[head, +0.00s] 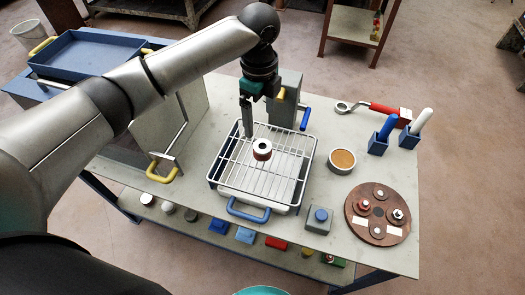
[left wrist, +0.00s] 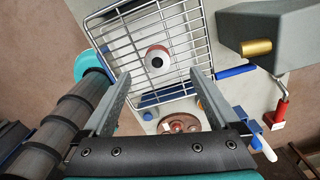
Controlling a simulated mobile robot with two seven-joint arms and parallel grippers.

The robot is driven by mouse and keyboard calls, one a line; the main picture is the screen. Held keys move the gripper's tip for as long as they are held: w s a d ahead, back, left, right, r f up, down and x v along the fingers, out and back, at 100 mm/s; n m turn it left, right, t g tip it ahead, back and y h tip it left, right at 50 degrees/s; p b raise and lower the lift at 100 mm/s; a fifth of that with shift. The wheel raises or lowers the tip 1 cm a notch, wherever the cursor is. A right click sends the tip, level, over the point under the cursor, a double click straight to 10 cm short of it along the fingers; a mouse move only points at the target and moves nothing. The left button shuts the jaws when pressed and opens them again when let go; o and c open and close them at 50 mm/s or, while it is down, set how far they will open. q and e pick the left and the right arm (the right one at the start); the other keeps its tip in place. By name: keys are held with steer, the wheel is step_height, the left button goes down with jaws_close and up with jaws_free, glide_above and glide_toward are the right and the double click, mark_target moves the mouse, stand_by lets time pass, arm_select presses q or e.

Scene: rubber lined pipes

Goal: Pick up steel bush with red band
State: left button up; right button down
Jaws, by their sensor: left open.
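The steel bush with a red band (head: 262,149) stands upright on a white wire rack (head: 240,176), its round bore facing up. In the left wrist view the bush (left wrist: 157,58) shows beyond and between the finger tips. My left gripper (head: 247,118) is open and empty, pointing down over the rack's back left part, beside the bush. Its two fingers are spread wide in the left wrist view (left wrist: 160,75). The gripper appears apart from the bush. My right gripper is not in view.
A grey block (head: 288,98) with a blue handle stands behind the rack. A cup (head: 342,161), a round brown plate (head: 377,212) and a small block with a blue knob (head: 319,219) lie to the right. A tilted grey panel (head: 165,125) stands left. A blue tray (head: 85,62) is farther left.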

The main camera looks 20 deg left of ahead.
mark_target(262, 146)
arm_select(q)
step_height(262, 146, down, 5)
steer(key=shift+f+b, duration=0.2)
steer(key=shift+b, duration=0.35)
steer(key=f, duration=0.1)
steer(key=f+b, duration=0.1)
steer(key=s+d+f, duration=0.1)
steer(key=f, duration=0.1)
steer(key=shift+f, duration=0.1)
steer(key=shift+a+f+b, duration=0.1)
steer(key=shift+f+b, duration=0.25)
steer(key=shift+c, duration=0.9)
steer(key=c, duration=1.2)
jaws_close()
steer(key=shift+w, duration=0.1)
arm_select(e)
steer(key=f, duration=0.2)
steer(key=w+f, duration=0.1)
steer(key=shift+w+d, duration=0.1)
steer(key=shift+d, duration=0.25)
